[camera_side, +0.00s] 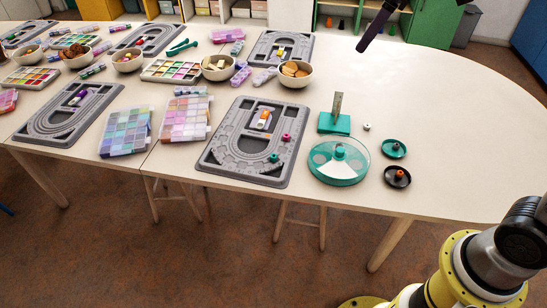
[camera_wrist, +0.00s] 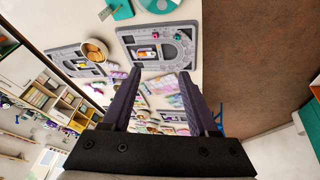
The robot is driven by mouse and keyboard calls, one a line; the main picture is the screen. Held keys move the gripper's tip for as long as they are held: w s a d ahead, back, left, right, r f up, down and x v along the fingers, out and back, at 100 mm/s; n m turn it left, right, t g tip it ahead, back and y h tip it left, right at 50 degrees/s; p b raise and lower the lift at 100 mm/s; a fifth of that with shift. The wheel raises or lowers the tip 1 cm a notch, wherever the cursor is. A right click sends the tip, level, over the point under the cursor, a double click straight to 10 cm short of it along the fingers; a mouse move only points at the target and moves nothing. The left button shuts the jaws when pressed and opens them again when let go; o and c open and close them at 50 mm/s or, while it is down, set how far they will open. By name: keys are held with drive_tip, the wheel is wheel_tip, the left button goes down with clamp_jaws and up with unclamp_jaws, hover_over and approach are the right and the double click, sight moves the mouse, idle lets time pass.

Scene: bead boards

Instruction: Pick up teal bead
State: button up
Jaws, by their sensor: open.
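The teal bead (camera_side: 273,157) lies on the near right part of the front grey bead board (camera_side: 222,166). In the wrist view a small teal bead (camera_wrist: 178,36) shows on the same board beyond my fingertips. A magenta bead (camera_side: 286,137) and an orange-and-white item (camera_side: 263,120) are also on this board. My gripper (camera_wrist: 160,71) is open, with nothing between its dark fingers. In the side view a dark part of my gripper (camera_side: 376,27) hangs above the far side of the table, well apart from the bead.
A teal stand with an upright post (camera_side: 334,124) and a round clear-lidded teal case (camera_side: 338,163) stand right of the board. Teal (camera_side: 393,148) and black (camera_side: 397,177) dishes lie further right. Bead boxes (camera_side: 186,121) stand left.

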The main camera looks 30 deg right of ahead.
drive_tip(key=w+a+f+n+g, duration=0.1)
drive_tip(key=w+a+f, duration=0.15)
drive_tip(key=w, duration=0.25)
drive_tip(key=w+a+f, duration=0.1)
drive_tip(key=w+f, duration=0.2)
drive_tip(key=w, duration=0.2)
drive_tip(key=n+g, duration=0.2)
drive_tip(key=g, duration=0.2)
hover_over(273, 158)
drive_tip(key=w+d, duration=0.1)
wheel_tip(273, 158, down, 29)
drive_tip(key=shift+s+a+f, duration=0.1)
drive_tip(key=shift+f, duration=1.55)
drive_tip(key=shift+s+a+f, duration=0.1)
drive_tip(key=shift+f, duration=1.5)
drive_tip(key=shift+c, duration=0.3)
clamp_jaws()
